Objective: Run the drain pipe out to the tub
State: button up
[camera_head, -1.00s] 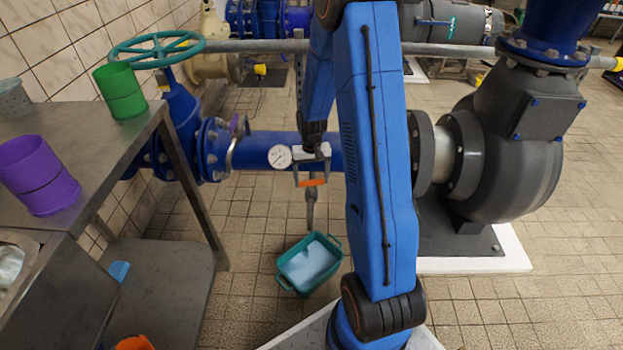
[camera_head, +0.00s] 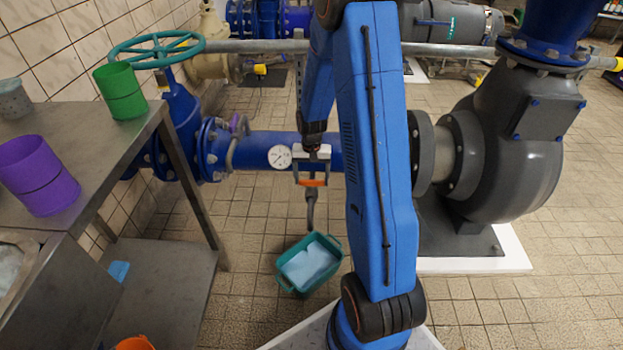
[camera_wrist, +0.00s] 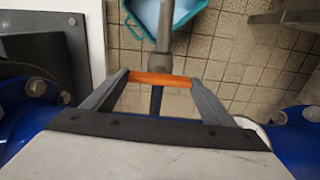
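The drain pipe (camera_head: 310,210) is a grey pipe hanging below the large blue pipe (camera_head: 253,150), its lower end above the tub's back edge in the head view. An orange handle bar (camera_wrist: 160,79) crosses it. My gripper (camera_head: 312,181) comes from above, its two fingers at the two ends of the orange bar, seemingly clamped on it. The wrist view shows the same, with the drain pipe (camera_wrist: 164,40) running on toward the tub (camera_wrist: 128,20). The green tub (camera_head: 291,288) stands on the floor with pale blue-white contents. The pipe's upper joint is hidden behind my gripper.
A steel table (camera_head: 95,160) at left holds a green cup (camera_head: 120,92), a purple cup (camera_head: 38,175) and a grey cup. A round gauge (camera_head: 279,157) sits left of my gripper. A grey pump (camera_head: 510,150) stands right. Tiled floor is open left of the tub.

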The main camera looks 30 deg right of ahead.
aim_at(311, 181)
jog(key=o, duration=0.4)
jog(key=shift+r, duration=0.1)
notch_tip(311, 181, up, 17)
dwell(0.5)
jog(key=shift+r, duration=0.1)
dwell(0.3)
jog(key=s+a+r+n+t, duration=0.2)
jog(key=s+a+r+n, duration=0.1)
jog(key=s+a+r, duration=0.85)
jog(key=s+a+r+n+t, duration=0.1)
jog(key=s+a+r+n, duration=0.1)
jog(key=s, duration=0.7)
jog(key=s+a+r+n+t, duration=0.1)
jog(key=s+a+r+n, duration=0.1)
jog(key=s, duration=0.7)
jog(key=shift+s+a+t, duration=0.15)
jog(key=shift+s+t, duration=0.25)
